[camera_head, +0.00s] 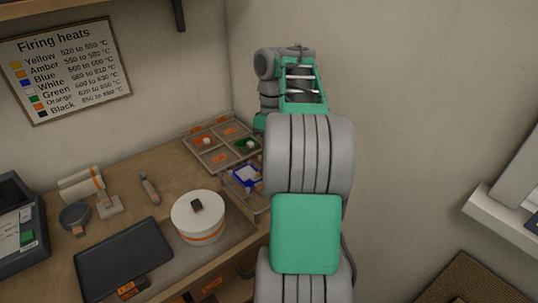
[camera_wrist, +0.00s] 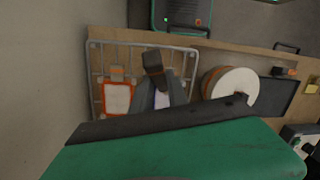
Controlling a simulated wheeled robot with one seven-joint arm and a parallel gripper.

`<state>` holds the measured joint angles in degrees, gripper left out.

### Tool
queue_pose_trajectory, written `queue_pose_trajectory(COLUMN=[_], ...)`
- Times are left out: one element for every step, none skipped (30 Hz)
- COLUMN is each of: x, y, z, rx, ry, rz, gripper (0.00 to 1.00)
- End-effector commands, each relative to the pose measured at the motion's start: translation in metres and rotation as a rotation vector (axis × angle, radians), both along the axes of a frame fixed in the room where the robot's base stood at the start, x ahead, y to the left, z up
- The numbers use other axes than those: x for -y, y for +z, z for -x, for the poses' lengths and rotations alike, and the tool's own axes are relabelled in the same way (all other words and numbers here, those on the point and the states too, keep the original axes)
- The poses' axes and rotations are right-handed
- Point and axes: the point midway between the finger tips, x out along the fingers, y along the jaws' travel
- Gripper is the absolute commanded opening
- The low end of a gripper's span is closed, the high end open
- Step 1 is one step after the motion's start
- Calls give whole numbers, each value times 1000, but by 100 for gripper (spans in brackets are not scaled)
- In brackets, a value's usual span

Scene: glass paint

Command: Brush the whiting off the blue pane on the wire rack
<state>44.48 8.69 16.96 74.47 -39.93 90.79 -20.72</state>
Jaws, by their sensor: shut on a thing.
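The blue pane (camera_head: 247,177) with a white patch lies on the wire rack (camera_head: 262,209), just left of my arm in the head view. In the wrist view the rack (camera_wrist: 93,75) is at left, and a sliver of blue and white (camera_wrist: 162,101) shows below my gripper. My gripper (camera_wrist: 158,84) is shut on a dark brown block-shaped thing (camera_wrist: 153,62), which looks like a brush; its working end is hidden. My gripper hangs over the rack; contact with the pane cannot be told. In the head view my arm hides the gripper.
An orange-framed pane with white (camera_wrist: 117,98) lies on the rack too. A divided tray (camera_head: 188,142) with orange and green pieces is behind it. A white round pot (camera_head: 200,222), a black mat (camera_head: 112,262) and a small handled tool (camera_head: 149,188) are to the left.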

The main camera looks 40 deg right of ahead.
Motion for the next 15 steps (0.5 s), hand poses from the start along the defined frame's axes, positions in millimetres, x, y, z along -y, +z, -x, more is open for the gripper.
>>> queue_pose_trajectory(x=[0, 0, 0, 0, 0, 0, 1, 1, 1, 1, 1, 2, 2, 2, 2], y=[-1, -1, 0, 1, 1, 2, 2, 2, 3, 3, 3, 3, 3, 3, 2], z=[1, 0, -1, -3, -5, -8, -11, -14, -18, -21, -24, -27, -29, -30, -31], rx=[-3, -3, -3, -3, -3, -3, -3, -3, -3, -3, -3, -1, -1, 0, 0], ry=[0, 0, 0, 1, 1, 1, 0, 0, 1, 1, 1, 1, 0, 0, -1], rz=[-2, -2, -2, -2, -2, -2, -2, -2, -2, -2, -2, -2, -1, -1, -1], gripper=[0, 0, 0, 0, 0, 0, 0, 0, 0, 0, 0, 0, 0, 0, 0])
